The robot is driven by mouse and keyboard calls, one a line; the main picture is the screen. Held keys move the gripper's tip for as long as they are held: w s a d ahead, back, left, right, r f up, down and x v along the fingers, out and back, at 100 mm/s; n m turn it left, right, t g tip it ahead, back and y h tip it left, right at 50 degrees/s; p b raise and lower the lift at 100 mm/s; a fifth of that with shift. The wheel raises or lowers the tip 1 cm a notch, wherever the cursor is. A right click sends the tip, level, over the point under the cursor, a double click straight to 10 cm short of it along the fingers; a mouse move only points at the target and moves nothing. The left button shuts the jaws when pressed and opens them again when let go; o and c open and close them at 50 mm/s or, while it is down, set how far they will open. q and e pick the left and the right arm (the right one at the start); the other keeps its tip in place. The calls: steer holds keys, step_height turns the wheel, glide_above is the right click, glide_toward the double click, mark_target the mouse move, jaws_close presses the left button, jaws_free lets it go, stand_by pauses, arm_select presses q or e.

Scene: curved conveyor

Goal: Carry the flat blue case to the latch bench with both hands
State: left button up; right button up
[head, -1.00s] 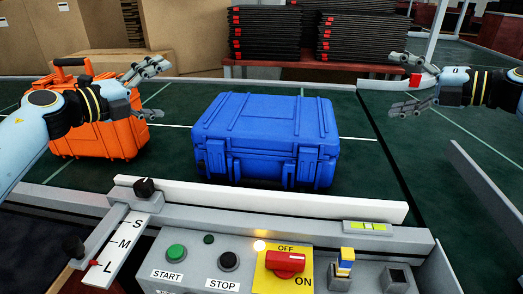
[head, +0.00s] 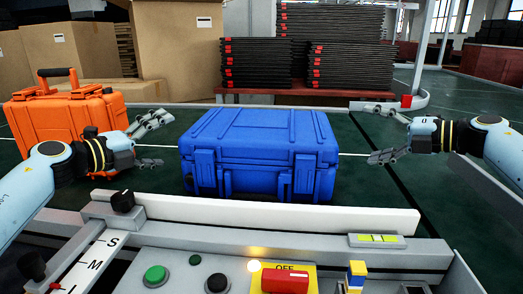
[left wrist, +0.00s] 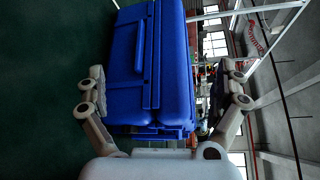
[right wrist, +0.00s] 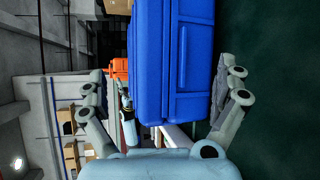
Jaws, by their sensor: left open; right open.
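The blue case (head: 258,155) sits on the dark green conveyor belt in the middle of the head view. Its two front latches face me. My left gripper (head: 158,143) is open just left of the case, apart from it. My right gripper (head: 377,133) is open right of the case, with a clear gap. In the left wrist view the case (left wrist: 150,70) lies ahead between the spread fingers (left wrist: 165,88). In the right wrist view the case (right wrist: 178,60) also lies ahead between the spread fingers (right wrist: 160,85). The latch bench cannot be made out.
An orange case (head: 62,122) stands on the belt behind my left arm. A white rail (head: 270,213) runs in front of the blue case, above a control panel with a green button (head: 155,275) and red switch (head: 285,281). Black stacks (head: 345,60) and cardboard boxes (head: 65,55) stand behind.

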arm_select(q)
steer(key=x, duration=0.8)
steer(key=shift+w+d+f, duration=0.1)
steer(key=shift+w+d, duration=0.15)
steer(key=shift+w, duration=0.05)
arm_select(e)
steer(key=x, duration=0.8)
steer(key=shift+w+a, duration=0.2)
steer(key=shift+a, duration=0.05)
steer(key=shift+f, duration=0.1)
arm_select(q)
steer(key=c, duration=0.6)
arm_select(e)
steer(key=c, duration=0.6)
arm_select(q)
steer(key=shift+s+f, duration=0.15)
steer(key=shift+f, duration=0.1)
steer(key=c, duration=1)
arm_select(e)
steer(key=c, duration=1.1)
arm_select(q)
steer(key=shift+r, duration=0.2)
arm_select(e)
steer(key=shift+r, duration=0.5)
steer(key=shift+c, duration=0.2)
